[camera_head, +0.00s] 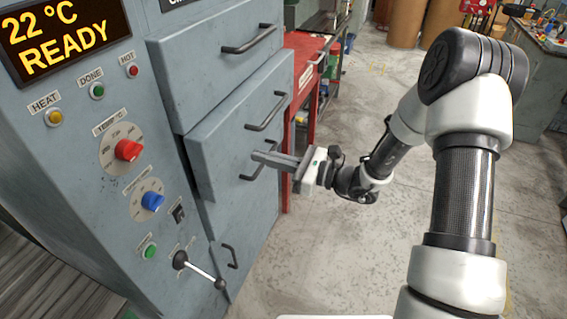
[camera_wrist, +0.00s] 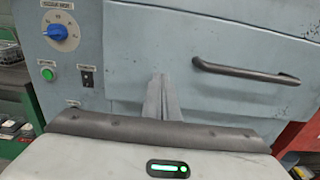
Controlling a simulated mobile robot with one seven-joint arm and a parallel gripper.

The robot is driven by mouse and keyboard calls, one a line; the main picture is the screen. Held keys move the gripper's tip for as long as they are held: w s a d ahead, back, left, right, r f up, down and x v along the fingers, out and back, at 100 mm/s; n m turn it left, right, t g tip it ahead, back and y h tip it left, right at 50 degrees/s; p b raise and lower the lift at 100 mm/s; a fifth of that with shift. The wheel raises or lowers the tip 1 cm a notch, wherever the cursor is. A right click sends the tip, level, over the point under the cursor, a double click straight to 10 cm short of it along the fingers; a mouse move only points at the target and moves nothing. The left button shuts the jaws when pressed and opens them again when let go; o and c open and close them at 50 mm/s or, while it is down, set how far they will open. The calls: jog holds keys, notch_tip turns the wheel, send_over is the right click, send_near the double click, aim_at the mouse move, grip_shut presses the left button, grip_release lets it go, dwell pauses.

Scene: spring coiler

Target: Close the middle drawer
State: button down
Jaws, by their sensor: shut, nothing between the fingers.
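The middle drawer (camera_head: 222,147) is a grey-blue front on the machine and stands out a little past the panel to its left. A dark bar handle (camera_head: 268,112) is on its upper part. Another dark handle (camera_head: 250,168) shows lower down, partly hidden behind my fingers; I cannot tell whether it belongs to the same front. My gripper (camera_head: 258,157) is shut and empty, with its fingertips in front of the grey front. In the wrist view my fingers (camera_wrist: 162,95) point at the grey face, left of a dark handle (camera_wrist: 245,72). I cannot tell whether they touch it.
An upper drawer handle (camera_head: 249,38) and a low handle (camera_head: 230,256) are on the same machine. A lever (camera_head: 200,270) sticks out at lower left, near the red knob (camera_head: 128,150) and blue knob (camera_head: 152,201). A red cabinet (camera_head: 302,95) stands behind. The floor right of the machine is clear.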

aim_at(234, 150)
jog(key=shift+x, duration=2.5)
jog(key=x, duration=0.4)
jog(key=shift+a+f+b, duration=0.1)
jog(key=shift+a+b, duration=0.05)
jog(key=shift+b, duration=0.25)
jog(key=shift+w+a+r, duration=0.1)
jog(key=shift+a+r, duration=0.05)
jog(key=shift+r, duration=0.05)
